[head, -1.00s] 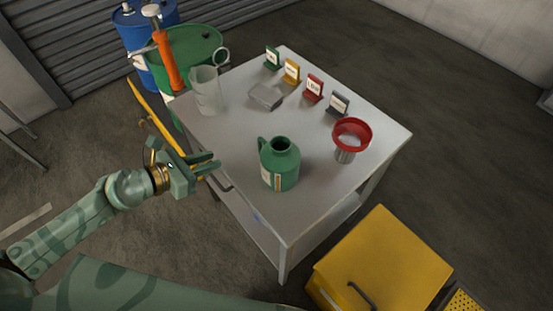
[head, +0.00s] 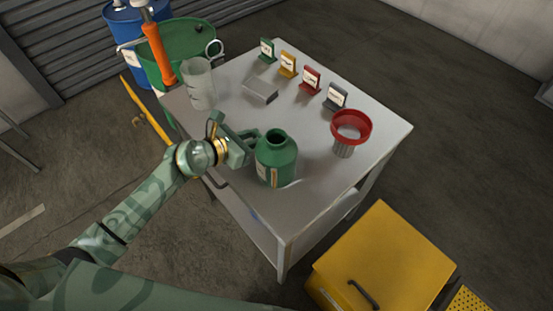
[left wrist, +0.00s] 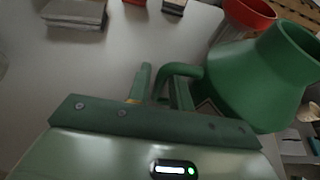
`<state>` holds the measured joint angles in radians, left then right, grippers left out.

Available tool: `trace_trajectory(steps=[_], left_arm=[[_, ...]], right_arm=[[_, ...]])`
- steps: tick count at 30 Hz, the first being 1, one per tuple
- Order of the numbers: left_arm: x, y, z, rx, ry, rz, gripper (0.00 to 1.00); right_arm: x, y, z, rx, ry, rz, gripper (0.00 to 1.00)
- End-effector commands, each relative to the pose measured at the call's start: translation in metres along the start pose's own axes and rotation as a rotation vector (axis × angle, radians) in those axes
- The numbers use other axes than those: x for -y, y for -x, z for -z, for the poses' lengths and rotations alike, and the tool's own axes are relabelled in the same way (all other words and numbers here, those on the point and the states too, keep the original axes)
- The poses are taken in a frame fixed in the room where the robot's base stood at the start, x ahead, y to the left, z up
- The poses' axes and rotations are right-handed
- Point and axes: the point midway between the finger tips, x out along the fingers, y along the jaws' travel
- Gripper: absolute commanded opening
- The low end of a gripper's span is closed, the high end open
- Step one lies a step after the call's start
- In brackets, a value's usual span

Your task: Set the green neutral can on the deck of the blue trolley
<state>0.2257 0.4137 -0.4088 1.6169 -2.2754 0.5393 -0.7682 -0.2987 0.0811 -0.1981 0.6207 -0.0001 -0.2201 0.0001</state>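The green can (head: 276,160), with a side handle and an open neck, stands upright on the grey table. It also shows in the left wrist view (left wrist: 255,85) at the right. My left gripper (head: 250,138) is at the can's handle side, level with the handle. In the left wrist view, the handle (left wrist: 183,70) reaches between the two fingers (left wrist: 162,88), with a visible gap beside it, so the gripper looks open around it. The can rests on the table. My right gripper is not in view. No blue trolley shows in these frames.
On the grey table (head: 225,155) stand a clear jug (head: 199,86), a grey block (head: 260,89), several coloured label stands (head: 311,79) and a red funnel (head: 351,127). Drums (head: 185,48) stand behind left. A yellow cabinet (head: 380,255) is at front right.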

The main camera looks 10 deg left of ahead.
Motion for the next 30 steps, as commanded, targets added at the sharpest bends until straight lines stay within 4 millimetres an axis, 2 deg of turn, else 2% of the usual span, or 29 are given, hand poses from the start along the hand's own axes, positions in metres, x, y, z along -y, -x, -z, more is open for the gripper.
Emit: trace_trajectory(steps=[8,10,11,30], left_arm=[[-0.0001,-0.0048,-0.0003,0.0,-0.001,0.0,0.21],[-0.0001,-0.0047,-0.0003,0.0,-0.001,0.0,0.02],[-0.0001,-0.0047,-0.0003,0.0,-0.001,0.0,0.0],[-0.0002,-0.0045,0.0001,-0.001,-0.001,0.0,0.0]], right_arm=[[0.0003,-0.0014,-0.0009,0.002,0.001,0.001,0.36],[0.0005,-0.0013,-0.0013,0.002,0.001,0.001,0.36],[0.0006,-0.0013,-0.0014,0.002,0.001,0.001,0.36],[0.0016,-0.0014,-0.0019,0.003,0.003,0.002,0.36]])
